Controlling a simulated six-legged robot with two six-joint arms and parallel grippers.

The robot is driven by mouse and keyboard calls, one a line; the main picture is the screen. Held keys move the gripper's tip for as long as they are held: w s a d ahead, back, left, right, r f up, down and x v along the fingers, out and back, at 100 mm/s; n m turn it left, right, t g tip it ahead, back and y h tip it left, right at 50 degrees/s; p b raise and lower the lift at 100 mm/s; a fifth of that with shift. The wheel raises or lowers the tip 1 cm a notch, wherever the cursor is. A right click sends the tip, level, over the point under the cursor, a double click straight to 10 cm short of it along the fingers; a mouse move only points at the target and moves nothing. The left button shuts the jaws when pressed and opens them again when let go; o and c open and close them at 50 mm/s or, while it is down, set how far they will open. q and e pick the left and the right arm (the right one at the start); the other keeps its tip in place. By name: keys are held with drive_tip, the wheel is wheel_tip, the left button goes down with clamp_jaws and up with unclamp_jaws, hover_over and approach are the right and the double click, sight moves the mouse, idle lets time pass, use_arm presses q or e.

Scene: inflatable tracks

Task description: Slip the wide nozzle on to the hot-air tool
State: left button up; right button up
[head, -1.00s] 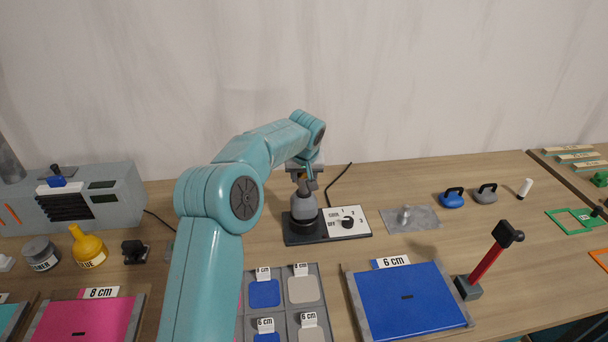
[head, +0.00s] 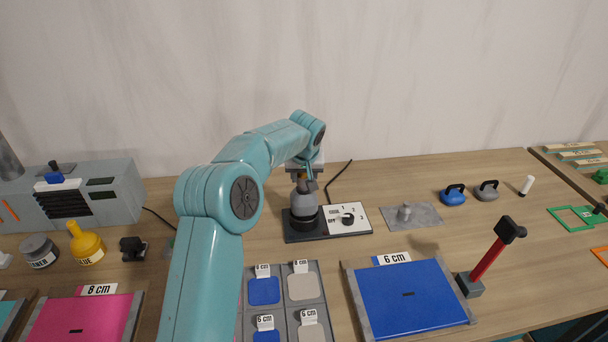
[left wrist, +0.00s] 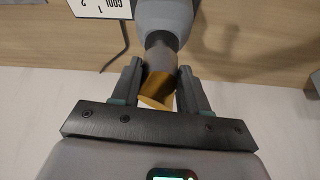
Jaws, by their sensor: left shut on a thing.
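The hot-air tool (head: 305,207) is grey and stands upright in a dark holder, with its barrel pointing up. In the left wrist view its grey body (left wrist: 166,15) is at the top, with a darker barrel (left wrist: 160,55) towards me. My left gripper (head: 306,178) is right above the tool. In the left wrist view the fingers of this gripper (left wrist: 158,78) are shut on the brass-coloured wide nozzle (left wrist: 157,88). The nozzle lines up with the barrel end and looks slightly tilted. I cannot tell how far it sits on the barrel. My right gripper is not in view.
A control plate (head: 347,218) with a knob is right of the tool. A grey plate (head: 411,217) with a post lies further right. A red-handled tool (head: 488,261) stands at the front right. A sample tray (head: 283,300) and blue panel (head: 409,299) are in front.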

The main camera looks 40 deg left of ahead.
use_arm(q)
drive_tip(key=shift+f+b, duration=0.6)
drive_tip(key=shift+f, duration=0.1)
idle(0.3)
drive_tip(key=o, duration=1.1)
drive_tip(key=shift+o, duration=0.2)
